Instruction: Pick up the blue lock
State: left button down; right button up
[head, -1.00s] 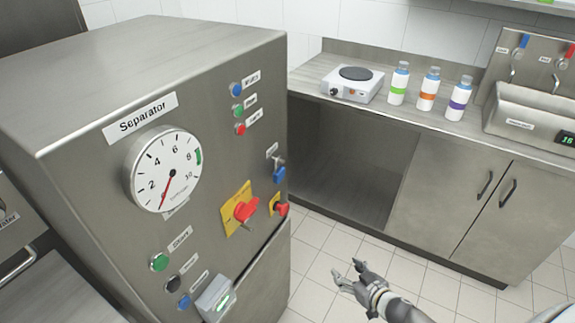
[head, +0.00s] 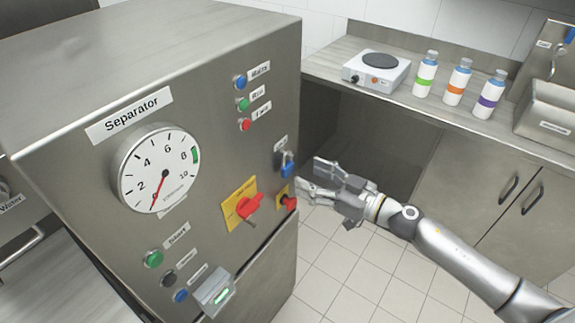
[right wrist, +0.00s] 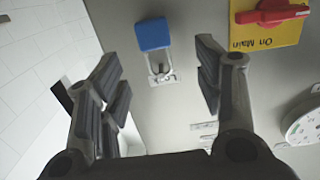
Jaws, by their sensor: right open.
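The blue lock (head: 288,167) hangs by its shackle on the right part of the grey Separator cabinet's front, under a small label. My right gripper (head: 308,178) is open just to the right of the lock in the head view, with its fingers pointing left toward the cabinet. In the right wrist view the blue lock (right wrist: 153,35) appears upside down, between and beyond the open fingers (right wrist: 160,75), and the fingers do not touch it. Its shackle and hasp show below its body. My left gripper is not in view.
A red handle (head: 250,205) on a yellow plate and a smaller red switch (head: 290,202) sit close below the lock. A gauge (head: 158,170) and buttons cover the cabinet front. A counter with a hot plate (head: 377,70) and bottles stands behind. The tiled floor (head: 345,270) is clear.

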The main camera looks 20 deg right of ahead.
aim_at(290, 167)
jog(key=shift+d+f+p+x, duration=0.15)
jog(key=shift+p+x, duration=0.15)
jog(key=shift+x, duration=1.4)
jog(key=shift+d+f+p+x, duration=0.1)
jog(key=shift+p+x, duration=0.2)
jog(key=shift+x, duration=1.45)
jog(key=shift+w+r, duration=0.1)
jog(key=c, duration=1.2)
